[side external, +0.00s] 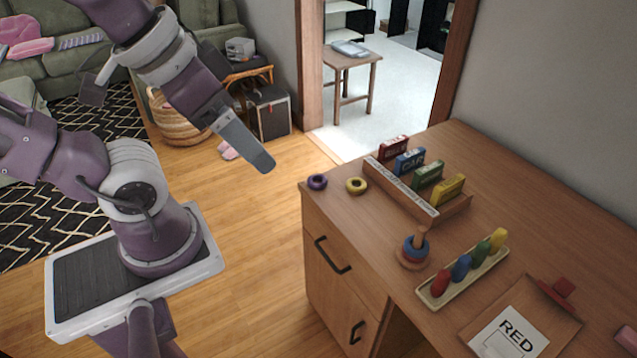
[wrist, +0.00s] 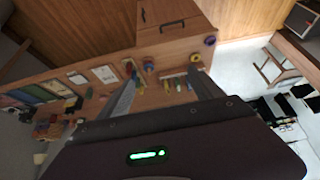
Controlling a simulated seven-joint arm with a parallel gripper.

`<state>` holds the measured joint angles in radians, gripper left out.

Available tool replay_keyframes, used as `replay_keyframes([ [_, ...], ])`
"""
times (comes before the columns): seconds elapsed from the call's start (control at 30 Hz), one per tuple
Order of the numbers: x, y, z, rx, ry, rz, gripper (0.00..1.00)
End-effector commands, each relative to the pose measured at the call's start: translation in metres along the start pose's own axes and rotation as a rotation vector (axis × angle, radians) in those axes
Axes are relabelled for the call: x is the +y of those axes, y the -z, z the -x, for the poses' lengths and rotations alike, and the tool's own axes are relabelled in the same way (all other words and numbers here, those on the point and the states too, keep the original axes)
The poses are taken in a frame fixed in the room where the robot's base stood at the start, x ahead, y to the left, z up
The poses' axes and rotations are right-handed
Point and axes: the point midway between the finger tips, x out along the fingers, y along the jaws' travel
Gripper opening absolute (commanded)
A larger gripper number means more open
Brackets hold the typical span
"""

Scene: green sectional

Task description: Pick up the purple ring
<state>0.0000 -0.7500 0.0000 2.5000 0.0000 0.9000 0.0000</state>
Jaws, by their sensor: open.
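The purple ring (side external: 317,182) lies flat on the wooden desk near its far left corner. It also shows in the wrist view (wrist: 210,41) near the desk corner. A yellow ring (side external: 356,185) lies just to its right. A wooden peg stand (side external: 413,252) holds a blue ring on its post, nearer the front edge. My gripper (side external: 262,160) is up in the air to the left of the desk, apart from the purple ring. In the wrist view its two fingers (wrist: 165,92) are spread with nothing between them.
A wooden rack (side external: 400,188) with several small coloured boxes stands behind the rings. A tray (side external: 437,299) with several coloured pegs and a clipboard (side external: 562,315) with a RED card lie to the right. Drawers with dark handles (side external: 333,255) front the desk. A wall borders its back.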

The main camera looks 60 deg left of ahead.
Motion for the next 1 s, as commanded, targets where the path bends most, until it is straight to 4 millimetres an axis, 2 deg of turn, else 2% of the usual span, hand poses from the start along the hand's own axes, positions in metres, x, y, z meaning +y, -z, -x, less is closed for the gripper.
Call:
replay_keyframes([
  [0.5,0.0,0.001,0.0,-0.002,0.001,-0.005,0.76],
  [0.57,-0.003,0.011,-0.002,-0.017,0.009,-0.038,0.76],
  [0.67,-0.016,0.052,-0.017,-0.077,0.032,-0.188,0.76],
  [0.77,-0.045,0.106,-0.055,-0.166,0.035,-0.419,0.76],
  [0.83,-0.072,0.137,-0.092,-0.227,0.016,-0.583,0.76],
  [0.87,-0.085,0.147,-0.111,-0.253,0.002,-0.652,0.76],
  [0.9,-0.104,0.158,-0.137,-0.283,-0.021,-0.743,0.76],
  [0.97,-0.133,0.167,-0.181,-0.327,-0.065,-0.878,0.76],
  [1.0,-0.154,0.169,-0.211,-0.35,-0.1,-0.966,0.76],
])
